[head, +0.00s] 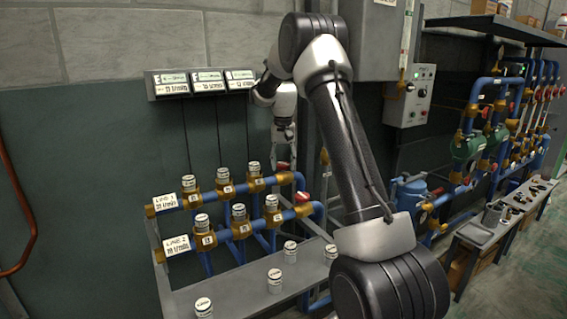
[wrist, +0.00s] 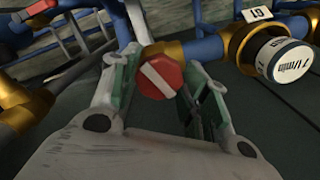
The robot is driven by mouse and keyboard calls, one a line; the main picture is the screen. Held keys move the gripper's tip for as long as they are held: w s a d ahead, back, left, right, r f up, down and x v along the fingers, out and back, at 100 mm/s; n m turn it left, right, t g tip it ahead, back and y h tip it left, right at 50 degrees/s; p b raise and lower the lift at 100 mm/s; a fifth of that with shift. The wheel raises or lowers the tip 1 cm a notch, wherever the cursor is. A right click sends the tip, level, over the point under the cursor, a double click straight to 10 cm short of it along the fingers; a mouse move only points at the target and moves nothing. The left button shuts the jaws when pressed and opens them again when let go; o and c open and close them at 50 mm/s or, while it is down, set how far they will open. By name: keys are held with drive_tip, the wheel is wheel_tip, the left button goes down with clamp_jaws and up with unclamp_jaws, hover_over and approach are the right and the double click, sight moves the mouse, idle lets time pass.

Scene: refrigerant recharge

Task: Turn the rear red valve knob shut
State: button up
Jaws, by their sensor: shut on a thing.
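The rear red valve knob (head: 282,167) sits at the right end of the rear blue pipe, partly hidden by my gripper in the head view. In the wrist view the red knob (wrist: 161,78) shows its face with a white diagonal bar. My gripper (head: 284,158) points down at it from above. In the wrist view the two fingers of my gripper (wrist: 160,88) lie on either side of the knob and are shut on it. The front red knob (head: 302,197) is at the end of the front pipe, apart from my gripper.
Brass fittings with white-capped flow meters (head: 239,210) stand in two rows left of the knobs. Loose white caps (head: 275,280) stand on the grey bench (head: 235,293) in front. Three displays (head: 208,83) hang on the wall. A grey control box (head: 409,95) is at right.

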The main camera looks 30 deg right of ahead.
sight(283, 164)
drive_tip(key=m, duration=0.4)
drive_tip(key=shift+m, duration=0.3)
idle(0.5)
drive_tip(key=o, duration=1)
wheel_tip(283, 164, up, 12)
